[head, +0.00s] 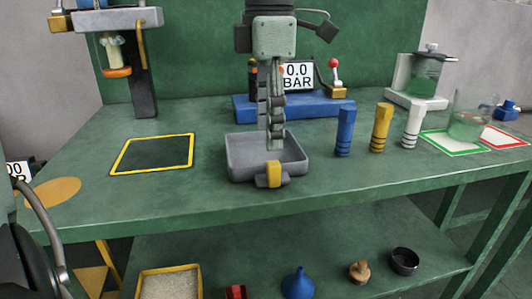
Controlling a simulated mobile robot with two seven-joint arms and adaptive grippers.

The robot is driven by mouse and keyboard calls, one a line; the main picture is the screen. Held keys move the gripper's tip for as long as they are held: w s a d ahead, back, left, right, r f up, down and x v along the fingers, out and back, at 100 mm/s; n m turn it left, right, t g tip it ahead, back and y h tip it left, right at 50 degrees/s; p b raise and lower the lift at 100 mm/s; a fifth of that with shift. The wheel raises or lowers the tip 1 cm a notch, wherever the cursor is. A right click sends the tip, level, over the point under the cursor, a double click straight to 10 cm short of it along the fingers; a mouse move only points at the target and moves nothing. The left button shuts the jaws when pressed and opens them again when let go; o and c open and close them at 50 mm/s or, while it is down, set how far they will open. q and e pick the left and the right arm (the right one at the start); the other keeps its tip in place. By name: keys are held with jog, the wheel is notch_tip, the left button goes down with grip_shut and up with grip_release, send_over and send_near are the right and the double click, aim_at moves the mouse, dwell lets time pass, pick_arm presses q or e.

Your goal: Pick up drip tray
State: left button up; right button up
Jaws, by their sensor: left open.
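The drip tray (243,170) is a shallow grey open box with a yellow-marked handle (273,174) on its front. It sits level on the green bench near the middle. My left gripper (276,144) comes down from the top of the head view and points straight down. Its fingers show nearly edge-on, so the gap between them is hard to see. The fingertips overlap the inside of the tray in the picture, behind the handle. Contact with the tray cannot be made out. The gripper is open and holds nothing visible. My right gripper is not in view.
Behind the tray stands a blue base (238,108) with a pressure display (298,75). Blue, yellow and white cylinders (380,127) stand to the right. A yellow-framed dark mat (153,154) lies to the left, with free bench around it. A lower shelf (220,250) holds small items.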

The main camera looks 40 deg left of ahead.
aim_at(273, 161)
pick_arm(q)
jog(key=f, duration=0.7)
jog(key=shift+w+d, duration=0.1)
jog(key=shift+d, duration=0.25)
jog(key=shift+r, duration=0.1)
grip_shut()
